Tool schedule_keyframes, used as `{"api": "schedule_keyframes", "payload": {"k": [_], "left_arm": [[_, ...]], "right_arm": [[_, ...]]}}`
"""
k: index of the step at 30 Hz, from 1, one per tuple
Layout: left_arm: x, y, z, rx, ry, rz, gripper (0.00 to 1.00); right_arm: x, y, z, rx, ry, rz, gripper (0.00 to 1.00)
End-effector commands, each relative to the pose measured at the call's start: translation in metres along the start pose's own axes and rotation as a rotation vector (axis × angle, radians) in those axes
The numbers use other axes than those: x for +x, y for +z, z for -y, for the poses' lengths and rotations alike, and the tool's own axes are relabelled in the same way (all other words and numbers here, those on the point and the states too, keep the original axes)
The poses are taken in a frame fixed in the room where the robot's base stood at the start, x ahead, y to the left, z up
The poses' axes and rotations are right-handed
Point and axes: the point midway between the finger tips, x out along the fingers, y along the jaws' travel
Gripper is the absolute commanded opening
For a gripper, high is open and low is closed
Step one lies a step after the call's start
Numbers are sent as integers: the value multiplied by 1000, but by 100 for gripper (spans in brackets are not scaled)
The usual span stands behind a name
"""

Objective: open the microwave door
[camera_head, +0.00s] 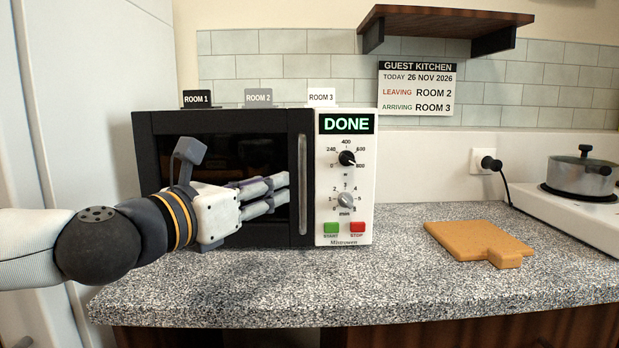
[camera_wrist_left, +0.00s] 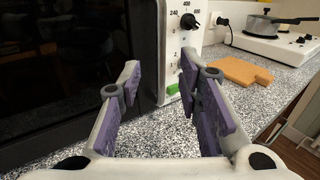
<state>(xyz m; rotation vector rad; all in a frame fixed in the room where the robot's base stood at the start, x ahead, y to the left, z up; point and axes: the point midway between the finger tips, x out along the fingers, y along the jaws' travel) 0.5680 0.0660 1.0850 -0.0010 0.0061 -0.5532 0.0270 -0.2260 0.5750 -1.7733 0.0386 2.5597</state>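The microwave (camera_head: 345,225) stands on the counter with its dark door (camera_head: 225,130) shut. A vertical metal handle (camera_head: 303,185) runs along the door's right edge; it also shows in the left wrist view (camera_wrist_left: 161,50). My left gripper (camera_head: 286,187) reaches in from the left, in front of the door, with its fingertips just left of the handle in the head view. In the left wrist view the gripper (camera_wrist_left: 159,72) is open and empty, and the handle shows between and beyond the fingertips. Contact with the handle is not visible. My right gripper is not in view.
The display (camera_head: 346,123) reads DONE. Three room cards stand on top of the microwave. A cutting board (camera_head: 478,241) lies to the right, and a pot (camera_head: 582,174) sits on a white hob (camera_head: 562,212). The speckled counter (camera_head: 400,285) in front is clear.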

Motion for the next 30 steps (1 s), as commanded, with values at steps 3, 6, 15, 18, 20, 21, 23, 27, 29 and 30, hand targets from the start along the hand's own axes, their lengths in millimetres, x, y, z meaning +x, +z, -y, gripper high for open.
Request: {"api": "schedule_keyframes", "payload": {"k": [3, 6, 15, 18, 20, 21, 23, 27, 29, 30], "left_arm": [[20, 1, 1, 0, -1, 1, 32], [47, 0, 2, 1, -1, 0, 32], [108, -1, 2, 3, -2, -1, 32], [116, -1, 2, 3, -2, -2, 32], [117, -1, 2, 3, -2, -2, 32], [118, -1, 2, 3, -2, -2, 32], [118, -1, 2, 3, -2, -2, 32], [117, -1, 2, 3, -2, -2, 23], [117, -1, 2, 3, -2, -2, 9], [117, -1, 2, 3, -2, -2, 0]], "right_arm": [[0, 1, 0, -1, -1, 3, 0], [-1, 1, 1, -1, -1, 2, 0], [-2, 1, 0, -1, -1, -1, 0], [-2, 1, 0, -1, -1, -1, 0], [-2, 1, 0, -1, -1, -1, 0], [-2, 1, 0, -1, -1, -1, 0], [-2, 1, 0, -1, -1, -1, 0], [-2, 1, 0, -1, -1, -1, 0], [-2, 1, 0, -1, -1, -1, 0], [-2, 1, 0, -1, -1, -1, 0]]}}
